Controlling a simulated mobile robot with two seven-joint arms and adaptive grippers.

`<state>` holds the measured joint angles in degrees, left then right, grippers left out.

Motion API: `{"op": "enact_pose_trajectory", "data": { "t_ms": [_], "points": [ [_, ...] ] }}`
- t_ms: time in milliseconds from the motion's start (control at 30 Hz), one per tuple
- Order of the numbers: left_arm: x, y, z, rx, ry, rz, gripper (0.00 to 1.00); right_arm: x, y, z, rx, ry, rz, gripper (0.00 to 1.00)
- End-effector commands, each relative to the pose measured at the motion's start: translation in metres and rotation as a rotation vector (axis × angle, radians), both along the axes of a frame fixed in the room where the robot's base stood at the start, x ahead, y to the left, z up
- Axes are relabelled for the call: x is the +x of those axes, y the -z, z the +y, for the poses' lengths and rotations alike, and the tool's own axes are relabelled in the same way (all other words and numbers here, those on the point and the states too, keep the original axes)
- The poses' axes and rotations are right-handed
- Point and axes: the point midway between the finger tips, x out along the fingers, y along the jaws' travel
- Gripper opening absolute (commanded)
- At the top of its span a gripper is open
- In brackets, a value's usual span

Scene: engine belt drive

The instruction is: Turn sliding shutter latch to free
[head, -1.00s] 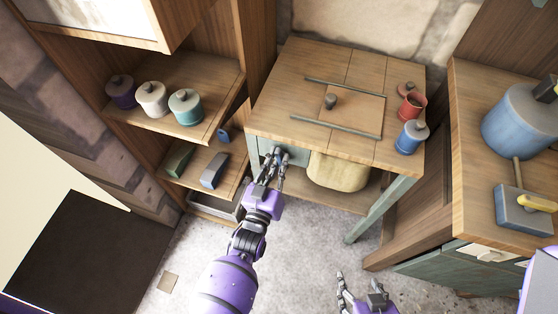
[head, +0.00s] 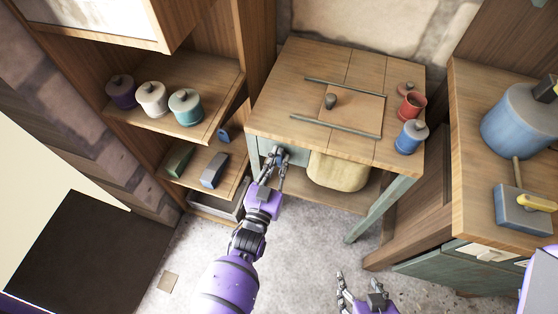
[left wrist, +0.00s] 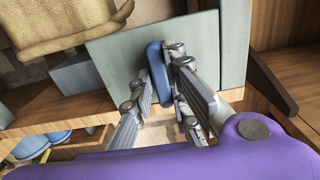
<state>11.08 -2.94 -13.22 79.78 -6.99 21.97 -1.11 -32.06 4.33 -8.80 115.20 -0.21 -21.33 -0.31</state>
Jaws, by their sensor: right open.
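A blue upright latch handle (left wrist: 157,75) sits on a grey-green panel (left wrist: 120,50) in the left wrist view. In the head view that panel is at the front left of the wooden table, and the handle is mostly hidden by my fingers. My left gripper (head: 273,158) is at the panel; in the left wrist view its fingers (left wrist: 160,72) lie close on both sides of the handle and look closed on it. The shutter board (head: 352,108) with a dark knob lies between two rails on the tabletop. My right gripper (head: 354,284) is open and empty, low above the floor.
A woven basket (head: 338,172) sits beneath. Shelves with jars (head: 186,106) stand left; a counter with a large blue canister (head: 515,120) stands right.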

Motion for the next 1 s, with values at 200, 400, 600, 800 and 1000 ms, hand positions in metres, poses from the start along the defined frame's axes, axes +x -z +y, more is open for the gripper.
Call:
{"op": "enact_pose_trajectory", "data": {
  "t_ms": [200,400,600,800,1000],
  "points": [
    [-0.001,0.002,0.003,0.004,-0.003,0.004,0.32,0.0,0.0,0.0,0.0,0.0,0.001,0.62],
    [0.0,0.001,0.002,0.003,-0.001,0.001,0.32,-0.002,0.0,-0.001,-0.002,-0.001,0.003,0.62],
    [-0.016,0.002,0.007,0.003,-0.001,0.002,0.32,-0.001,0.0,-0.001,-0.001,0.0,0.002,0.62],
    [-0.056,0.002,0.02,0.004,-0.002,0.005,0.32,0.0,0.0,-0.001,-0.001,0.001,0.001,0.62],
    [-0.093,0.002,0.032,0.003,-0.002,0.004,0.32,0.0,0.0,0.0,0.0,0.0,0.0,0.62]
  ]
}}
